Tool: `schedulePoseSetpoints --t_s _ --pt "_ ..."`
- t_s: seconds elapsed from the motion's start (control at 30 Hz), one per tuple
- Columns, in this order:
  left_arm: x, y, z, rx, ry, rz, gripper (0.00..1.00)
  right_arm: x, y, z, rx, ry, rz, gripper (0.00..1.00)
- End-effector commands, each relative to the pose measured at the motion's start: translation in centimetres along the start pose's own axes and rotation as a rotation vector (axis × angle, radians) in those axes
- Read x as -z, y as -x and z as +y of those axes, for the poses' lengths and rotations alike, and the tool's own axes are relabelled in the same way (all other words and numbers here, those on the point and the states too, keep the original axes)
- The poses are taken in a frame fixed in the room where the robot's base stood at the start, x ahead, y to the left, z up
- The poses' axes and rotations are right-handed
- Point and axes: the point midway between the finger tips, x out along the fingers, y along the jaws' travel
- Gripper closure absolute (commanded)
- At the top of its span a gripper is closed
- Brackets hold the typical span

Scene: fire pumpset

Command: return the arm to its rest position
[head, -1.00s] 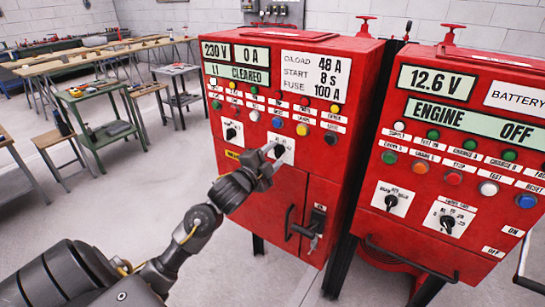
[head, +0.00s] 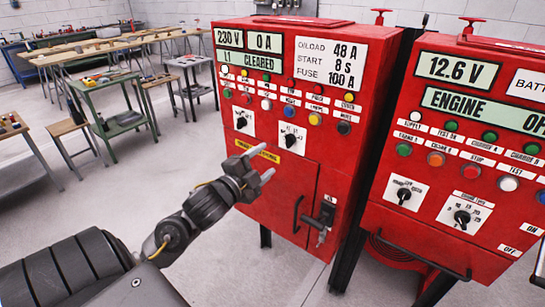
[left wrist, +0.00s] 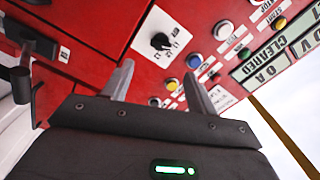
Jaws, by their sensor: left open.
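My left arm comes in from the lower left in the head view. My left gripper (head: 257,170) is open and empty, in front of the left red cabinet (head: 285,190), over a yellow label below its two rotary switches. The right one of these switches (head: 289,139) stands clear of the fingers. In the left wrist view the two fingers of the left gripper (left wrist: 158,85) are spread apart, with a black rotary switch (left wrist: 160,41) on its white plate beyond them. My right gripper is not in view.
A second red cabinet (head: 390,220) stands to the right, its display reading ENGINE OFF. A black door handle (head: 325,215) sticks out low on the left cabinet. Workbenches and a green trolley (head: 110,110) stand at the back left. The floor left of the cabinets is open.

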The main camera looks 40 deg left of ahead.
Motion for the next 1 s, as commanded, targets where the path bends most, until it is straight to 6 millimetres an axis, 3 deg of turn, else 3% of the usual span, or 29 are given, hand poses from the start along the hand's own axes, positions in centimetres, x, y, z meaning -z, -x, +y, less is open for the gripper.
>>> schedulePoseSetpoints --t_s 0.2,0.83,0.93,1.0 --pt "0.0 1.2 0.0 0.000 -0.001 0.000 0.42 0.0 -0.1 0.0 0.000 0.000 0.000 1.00" --pt "0.4 1.1 -0.3 0.015 0.054 0.025 0.42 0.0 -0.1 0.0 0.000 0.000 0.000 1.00" --pt "-2.3 -0.9 1.7 -0.013 0.138 -0.007 0.42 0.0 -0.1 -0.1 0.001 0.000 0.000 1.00" --pt "-5.1 -2.5 4.6 -0.053 0.206 -0.052 0.42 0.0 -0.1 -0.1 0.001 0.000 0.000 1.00"
